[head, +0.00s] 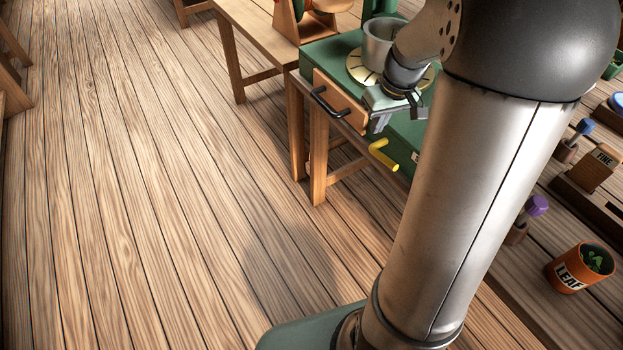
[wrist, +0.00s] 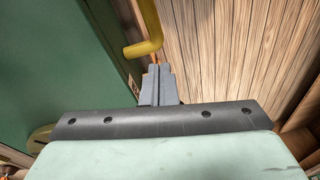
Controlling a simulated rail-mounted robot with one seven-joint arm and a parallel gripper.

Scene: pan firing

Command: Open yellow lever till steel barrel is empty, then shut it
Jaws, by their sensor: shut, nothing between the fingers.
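The yellow lever (head: 382,156) sticks out from the front of the green machine (head: 405,150), below my gripper. In the wrist view the bent yellow lever (wrist: 146,46) lies just beyond my fingertips. My gripper (head: 380,124) is shut and empty, its fingers (wrist: 158,72) together close to the lever; I cannot tell if they touch it. The steel barrel (head: 379,44) stands upright on a pale marked disc on top of the machine, partly behind my arm. Its contents cannot be made out.
A wooden panel with a black handle (head: 330,104) is left of my gripper. A wooden table (head: 258,30) stands behind. On the right bench are an orange LEAF pot (head: 572,275), a FINE block (head: 597,166) and knobbed tools. The plank floor at left is clear.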

